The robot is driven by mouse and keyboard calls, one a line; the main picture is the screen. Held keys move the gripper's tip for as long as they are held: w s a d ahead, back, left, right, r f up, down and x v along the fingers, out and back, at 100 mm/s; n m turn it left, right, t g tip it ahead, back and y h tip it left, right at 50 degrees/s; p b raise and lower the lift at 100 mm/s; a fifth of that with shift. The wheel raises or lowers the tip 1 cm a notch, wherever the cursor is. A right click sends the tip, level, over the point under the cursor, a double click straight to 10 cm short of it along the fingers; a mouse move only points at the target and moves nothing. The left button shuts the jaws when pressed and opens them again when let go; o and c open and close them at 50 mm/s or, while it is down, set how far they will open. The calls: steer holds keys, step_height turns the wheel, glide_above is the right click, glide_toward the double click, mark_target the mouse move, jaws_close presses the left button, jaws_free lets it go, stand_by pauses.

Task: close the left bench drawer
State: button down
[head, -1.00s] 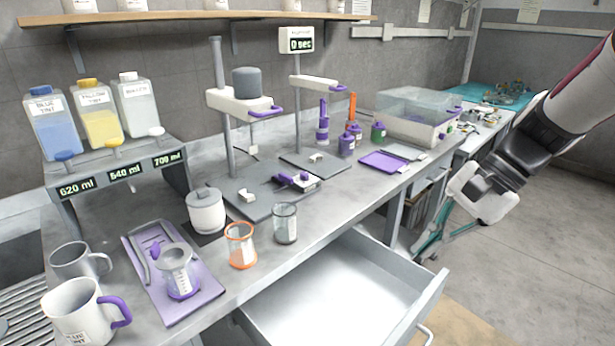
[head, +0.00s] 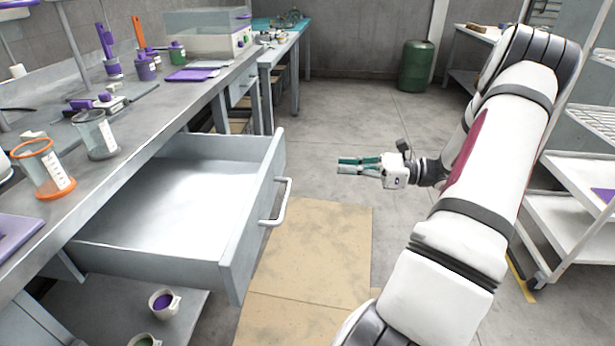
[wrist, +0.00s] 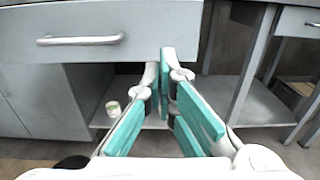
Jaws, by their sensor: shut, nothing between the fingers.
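The left bench drawer (head: 170,195) is pulled well out from under the bench and is empty. Its front carries a bar handle (head: 280,202), which also shows in the wrist view (wrist: 82,39) at the upper left. My gripper (head: 345,165) has teal fingers and is to the right of the drawer front, apart from it. In the wrist view my gripper (wrist: 166,110) points toward the bench, with the drawer front to its upper left. It holds nothing and is shut.
The bench top (head: 165,105) carries an orange-rimmed beaker (head: 42,168) and a grey beaker (head: 95,134) near its edge. A purple-filled cup (head: 163,301) stands on the shelf below. A white rack (head: 570,230) stands at the right. The floor before the drawer is clear.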

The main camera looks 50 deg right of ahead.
mark_target(280, 163)
steer(key=b+x, duration=0.3)
steer(key=x, duration=1)
steer(key=shift+w+a+b, duration=0.25)
steer(key=shift+b, duration=0.05)
steer(key=p+x, duration=0.3)
steer(key=x, duration=2.5)
steer(key=shift+w+a+r, duration=0.1)
steer(key=shift+w+a, duration=0.05)
steer(key=shift+a, duration=0.1)
steer(key=shift+w+a+r, duration=0.1)
steer(key=shift+w+a, duration=0.2)
steer(key=shift+w, duration=0.15)
